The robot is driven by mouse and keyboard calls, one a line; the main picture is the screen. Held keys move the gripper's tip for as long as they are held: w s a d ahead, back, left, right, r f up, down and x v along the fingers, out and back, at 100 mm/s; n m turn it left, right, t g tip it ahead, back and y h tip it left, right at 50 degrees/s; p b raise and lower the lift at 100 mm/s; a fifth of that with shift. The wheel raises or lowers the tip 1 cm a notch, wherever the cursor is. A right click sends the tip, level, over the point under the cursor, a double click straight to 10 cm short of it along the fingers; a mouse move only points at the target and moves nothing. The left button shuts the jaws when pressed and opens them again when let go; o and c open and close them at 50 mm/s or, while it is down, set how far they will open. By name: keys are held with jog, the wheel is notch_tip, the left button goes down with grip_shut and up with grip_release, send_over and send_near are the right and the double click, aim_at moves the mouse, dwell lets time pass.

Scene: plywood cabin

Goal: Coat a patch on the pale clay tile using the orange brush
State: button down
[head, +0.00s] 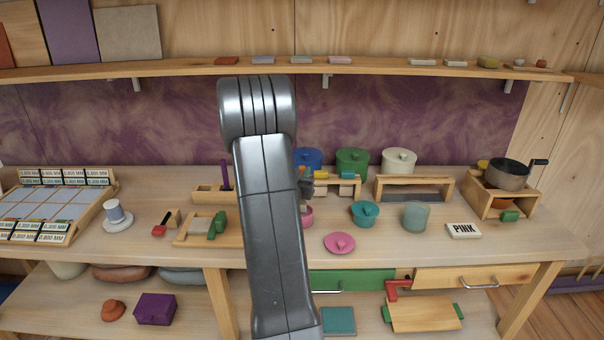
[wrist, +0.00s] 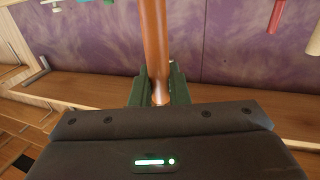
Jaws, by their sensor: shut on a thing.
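In the wrist view my gripper (wrist: 159,86) has its green fingers closed around an orange-brown rod, which looks like the orange brush's handle (wrist: 155,35). The rod runs up out of the top of the picture, so its far end is out of view. In the head view my grey arm stands in front of the bench and hides most of the gripper and brush. A pale square tile (head: 198,224), perhaps the clay tile, lies in a wooden holder (head: 182,241) with a green block at its right, left of my arm. I cannot see any coat on it.
Lidded pots in blue, green and cream (head: 398,161) stand at the back of the bench. A wall shelf (head: 400,70) holds small blocks.

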jog(key=shift+f+b, duration=0.55)
jog(key=shift+b, duration=0.15)
dwell(1.7)
jog(key=shift+r, duration=0.1)
jog(key=shift+r+p, duration=2.2)
jog(key=shift+r, duration=1.35)
jog(key=shift+f, duration=0.1)
